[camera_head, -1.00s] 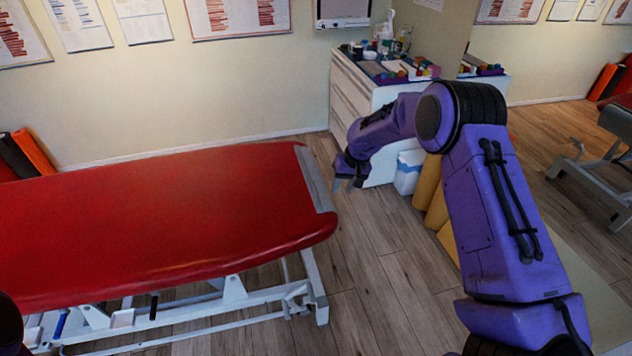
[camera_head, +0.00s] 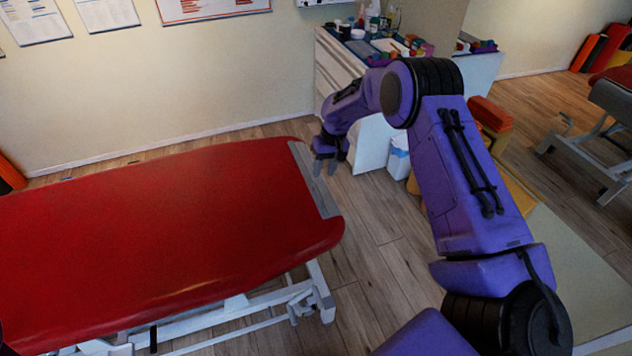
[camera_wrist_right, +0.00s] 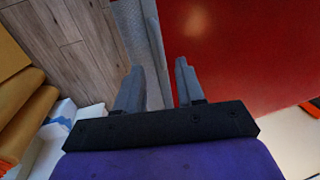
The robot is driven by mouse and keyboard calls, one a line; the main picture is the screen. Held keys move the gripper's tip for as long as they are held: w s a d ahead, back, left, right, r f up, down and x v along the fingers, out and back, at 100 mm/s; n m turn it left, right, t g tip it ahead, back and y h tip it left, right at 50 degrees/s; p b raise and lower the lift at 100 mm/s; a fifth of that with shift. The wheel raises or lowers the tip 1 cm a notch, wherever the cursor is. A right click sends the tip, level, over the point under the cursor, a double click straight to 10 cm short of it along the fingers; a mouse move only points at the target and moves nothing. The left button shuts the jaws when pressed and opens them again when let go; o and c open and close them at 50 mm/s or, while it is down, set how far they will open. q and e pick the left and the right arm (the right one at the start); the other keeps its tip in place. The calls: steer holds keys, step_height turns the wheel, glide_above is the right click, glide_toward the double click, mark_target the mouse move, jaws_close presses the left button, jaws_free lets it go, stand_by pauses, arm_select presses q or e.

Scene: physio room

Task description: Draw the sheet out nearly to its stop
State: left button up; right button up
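A red padded treatment table (camera_head: 150,220) fills the left of the head view. A grey strip (camera_head: 311,178) lies across its right end; I cannot tell whether this is the sheet. The strip also shows in the right wrist view (camera_wrist_right: 132,28), beside the red cover (camera_wrist_right: 240,50), with a pale edge between them. My right gripper (camera_head: 326,172) is at the far part of that end, fingers pointing down. Contact with the strip cannot be told. My left gripper is out of view.
A white cabinet (camera_head: 338,65) with bottles and small items on top stands behind my right arm. A white and blue box (camera_head: 398,160) and yellow and orange bolsters (camera_head: 490,115) are on the floor beside it. Wooden floor (camera_head: 385,255) is clear right of the table.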

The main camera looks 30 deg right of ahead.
mark_target(318, 190)
steer(key=f, duration=0.2)
steer(key=a+f, duration=0.1)
steer(key=f, duration=0.2)
steer(key=f+p, duration=0.1)
steer(key=f, duration=0.1)
steer(key=shift+w+a+f, duration=0.15)
steer(key=shift+w, duration=0.05)
jaws_close()
